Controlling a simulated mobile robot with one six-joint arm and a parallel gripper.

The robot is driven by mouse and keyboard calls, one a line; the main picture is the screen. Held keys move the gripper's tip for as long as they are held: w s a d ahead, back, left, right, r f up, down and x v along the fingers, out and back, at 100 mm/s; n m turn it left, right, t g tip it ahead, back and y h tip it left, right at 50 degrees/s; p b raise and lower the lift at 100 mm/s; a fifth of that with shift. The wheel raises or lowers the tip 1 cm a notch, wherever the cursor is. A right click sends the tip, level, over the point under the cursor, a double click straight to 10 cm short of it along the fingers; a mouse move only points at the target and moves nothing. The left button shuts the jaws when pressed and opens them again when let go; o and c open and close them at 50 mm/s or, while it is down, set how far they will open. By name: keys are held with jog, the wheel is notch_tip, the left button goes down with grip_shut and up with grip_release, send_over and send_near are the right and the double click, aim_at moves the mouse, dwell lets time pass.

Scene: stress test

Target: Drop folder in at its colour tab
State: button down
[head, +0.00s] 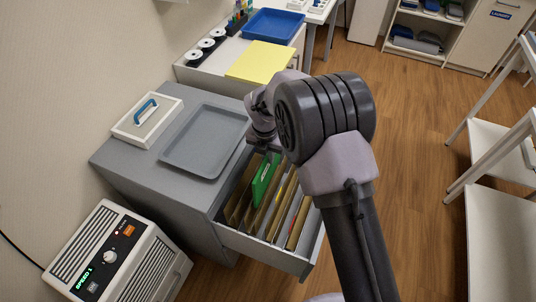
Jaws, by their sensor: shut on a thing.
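A green folder (265,180) stands upright at the open drawer, near its left and middle part. The grey cabinet's open drawer (262,247) holds several tan hanging folders (280,210), some with small coloured tabs, among them yellow and red. My gripper (262,148) is at the top of the green folder and shut on it, partly hidden behind my arm. Whether the folder's lower edge is between the tan folders or just above them I cannot tell.
A grey tray (205,140) and a white box with a blue handle (147,120) sit on the cabinet top. A white machine (118,257) stands at the front left. White shelving (500,200) is at the right. Wooden floor (415,130) is clear between.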

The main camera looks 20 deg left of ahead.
aim_at(268, 175)
jog(key=shift+f+b, duration=1.8)
jog(key=shift+f, duration=3.9)
